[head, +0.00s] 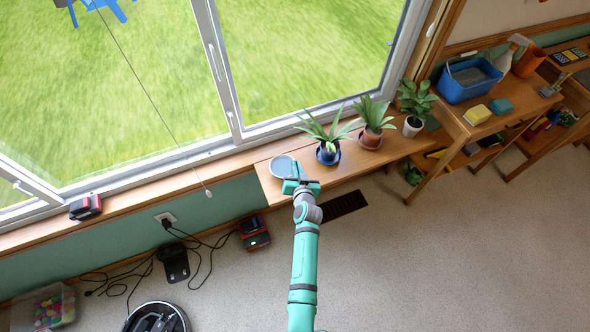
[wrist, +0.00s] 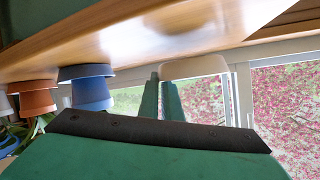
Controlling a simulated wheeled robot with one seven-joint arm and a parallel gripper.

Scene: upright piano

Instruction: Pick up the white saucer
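The white saucer (head: 284,166) sits at the left end of the wooden bench under the window and looks greyish in the head view. In the wrist view, which is upside down, it shows as a pale shallow dish (wrist: 195,67) close against the bench top. My gripper (head: 298,180) is at the saucer's near edge and covers part of it. In the wrist view my two green fingers (wrist: 161,82) stand with a narrow gap at the saucer's left edge. Their tips overlap the rim, and I cannot tell if they press on it.
A plant in a blue pot (head: 328,155) stands right of the saucer, then a terracotta pot (head: 370,138) and a white pot (head: 413,126). The window frame (head: 235,125) is behind. A wooden shelf unit with a blue bin (head: 468,82) is at the right. Cables lie on the floor at left.

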